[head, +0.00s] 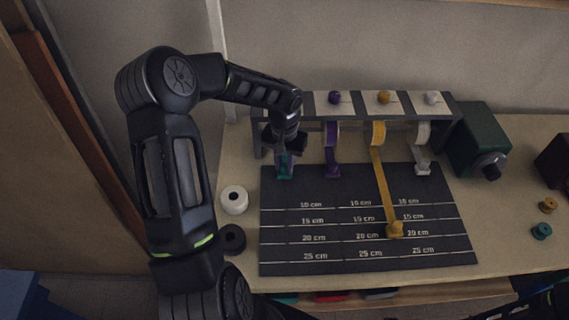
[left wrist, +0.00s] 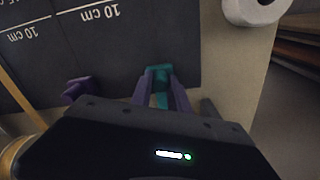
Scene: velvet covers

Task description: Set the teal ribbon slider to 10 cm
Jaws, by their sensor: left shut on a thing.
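The teal slider (head: 285,172) sits at the top left of the dark measuring mat (head: 300,262), above the 10 cm line. My left gripper (head: 285,158) is shut on it from above. In the left wrist view, the teal slider (left wrist: 158,76) shows between the two fingers (left wrist: 160,92), near the mat's edge and apart from the 10 cm line. The teal ribbon is mostly hidden behind my gripper. My right gripper is not in view; only a dark arm part shows at the lower right of the head view.
A purple slider (head: 333,171) and a white slider (head: 423,168) are near the rack (head: 350,104). A yellow slider (head: 395,230) lies on its extended ribbon near the 20 cm line. White (head: 234,200) and black (head: 231,239) rolls stand left of the mat. A green box (head: 477,140) stands right.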

